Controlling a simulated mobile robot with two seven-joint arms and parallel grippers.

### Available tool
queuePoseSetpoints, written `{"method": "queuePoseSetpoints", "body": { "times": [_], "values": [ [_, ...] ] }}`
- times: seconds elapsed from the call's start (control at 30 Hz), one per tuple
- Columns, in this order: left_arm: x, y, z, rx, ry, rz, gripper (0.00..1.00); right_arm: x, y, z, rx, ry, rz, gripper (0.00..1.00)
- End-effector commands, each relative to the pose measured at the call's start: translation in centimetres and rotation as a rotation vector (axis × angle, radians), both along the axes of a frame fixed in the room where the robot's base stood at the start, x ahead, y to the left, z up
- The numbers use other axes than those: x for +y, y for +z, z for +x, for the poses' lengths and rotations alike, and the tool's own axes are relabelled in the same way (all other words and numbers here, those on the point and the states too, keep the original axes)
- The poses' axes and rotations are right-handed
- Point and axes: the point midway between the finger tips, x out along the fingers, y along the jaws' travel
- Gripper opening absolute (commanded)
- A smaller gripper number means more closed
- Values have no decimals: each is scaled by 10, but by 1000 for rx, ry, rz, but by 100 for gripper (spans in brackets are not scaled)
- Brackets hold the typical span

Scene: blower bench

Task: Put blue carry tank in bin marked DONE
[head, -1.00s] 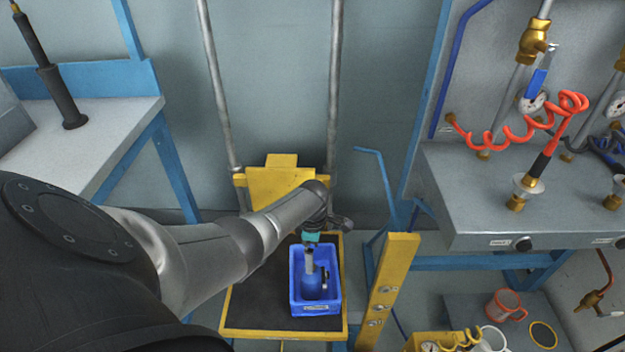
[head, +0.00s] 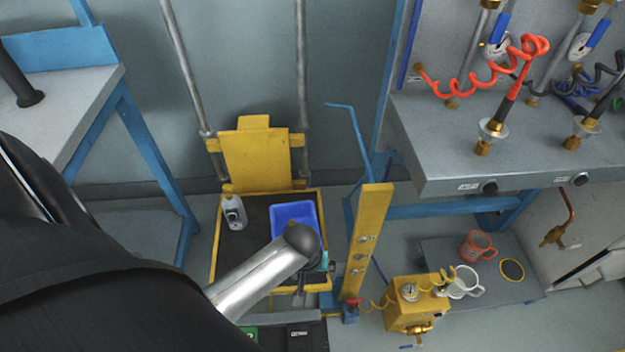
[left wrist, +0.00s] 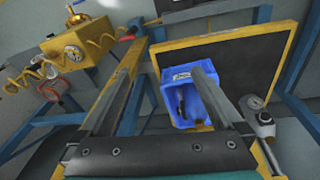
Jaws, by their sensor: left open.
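A blue bin (head: 294,212) sits on the dark deck of a yellow lift platform (head: 216,250). It also shows in the left wrist view (left wrist: 167,97), with a small pale label that I cannot read. Inside it, a blue shape with a dark handle-like part (left wrist: 181,100) looks like the carry tank, but it blends with the bin. My left gripper (head: 306,284) is at the platform's front edge, in front of the bin. In the left wrist view its fingers (left wrist: 172,68) are spread, with nothing held between them. My right gripper is not in view.
A grey device with a gauge (head: 233,213) stands on the deck left of the bin. A yellow post (head: 370,240) rises at the right. Beyond it are a yellow gauge box (head: 412,300), mugs (head: 477,246) and a grey bench (head: 440,150).

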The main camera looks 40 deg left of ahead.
Motion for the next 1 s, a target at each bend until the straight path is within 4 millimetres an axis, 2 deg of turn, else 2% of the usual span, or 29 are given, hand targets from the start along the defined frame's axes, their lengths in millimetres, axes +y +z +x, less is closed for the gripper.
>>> {"method": "queuePoseSetpoints", "body": {
  "times": [0.03,0.2,0.4,1.0],
  "values": [
    [-13,6,-15,-21,-119,9,100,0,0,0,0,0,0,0],
    [-37,33,-48,-93,-466,75,100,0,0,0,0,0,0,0],
    [-47,56,-66,-141,-679,138,100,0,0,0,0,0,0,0],
    [-48,60,-68,-147,-717,151,100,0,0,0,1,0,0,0]
  ]
}}
